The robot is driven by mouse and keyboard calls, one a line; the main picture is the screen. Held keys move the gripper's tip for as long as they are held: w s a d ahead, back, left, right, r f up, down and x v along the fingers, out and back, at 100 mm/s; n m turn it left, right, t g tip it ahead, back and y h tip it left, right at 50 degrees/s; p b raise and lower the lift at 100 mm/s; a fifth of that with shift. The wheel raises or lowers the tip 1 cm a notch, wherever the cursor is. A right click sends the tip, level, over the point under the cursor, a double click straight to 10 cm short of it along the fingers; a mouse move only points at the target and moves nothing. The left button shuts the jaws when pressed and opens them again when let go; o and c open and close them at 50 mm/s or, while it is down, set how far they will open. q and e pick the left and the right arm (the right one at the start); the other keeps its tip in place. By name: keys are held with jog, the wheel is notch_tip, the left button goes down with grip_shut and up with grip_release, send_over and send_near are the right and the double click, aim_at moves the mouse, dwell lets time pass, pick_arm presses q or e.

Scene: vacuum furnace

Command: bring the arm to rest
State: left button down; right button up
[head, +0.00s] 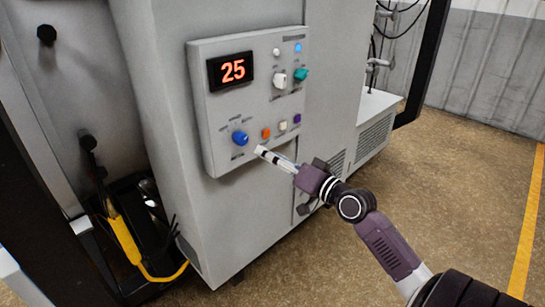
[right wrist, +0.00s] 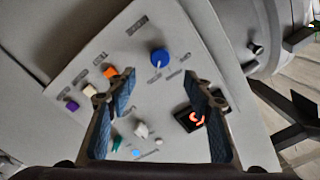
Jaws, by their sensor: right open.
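My right arm (head: 385,240) reaches in from the lower right of the head view. Its gripper (head: 268,156) is just in front of the lower edge of the furnace's control panel (head: 215,130), close to the blue knob (head: 240,138). In the right wrist view the gripper (right wrist: 160,90) is open, its two fingers wide apart with nothing between them. The panel (right wrist: 185,65) lies beyond the fingers, and its blue knob (right wrist: 160,57) shows between and above the fingertips. Whether a finger touches the panel cannot be told. My left gripper is not in view.
The red display (head: 232,70) reads 25. Green (head: 301,74), orange (head: 266,133) and purple (head: 297,118) controls sit on the panel. A yellow hose (head: 130,245) runs at the lower left. The brown floor (head: 465,165) on the right is clear.

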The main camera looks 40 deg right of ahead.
dwell(0.3)
jog(key=s+d+f+g+h, duration=0.1)
jog(key=d+f+g+h, duration=0.2)
jog(key=f, duration=1.9)
jog(key=s+a+f+g, duration=0.1)
jog(key=s+f+g, duration=0.15)
jog(key=f, duration=0.55)
jog(key=s+a+f+n+g, duration=0.1)
jog(key=s+f, duration=0.3)
jog(key=f, duration=0.4)
jog(key=s+a+f+g, duration=0.2)
jog(key=s+f, duration=0.2)
jog(key=f, duration=0.3)
jog(key=s+a+f+n+g, duration=0.2)
jog(key=s+a+f, duration=0.4)
jog(key=s, duration=0.6)
jog(key=s+a+f+n+g+y, duration=0.1)
jog(key=s+a+f+n+g, duration=0.2)
jog(key=s+a+f, duration=0.4)
jog(key=s+a+f+n+g, duration=0.3)
jog(key=s+a+f, duration=0.3)
jog(key=s+f, duration=0.6)
jog(key=s, duration=0.6)
jog(key=shift+a+f+y, duration=0.15)
jog(key=shift+f+y, duration=0.2)
jog(key=shift+y, duration=0.05)
jog(key=shift+g, duration=0.25)
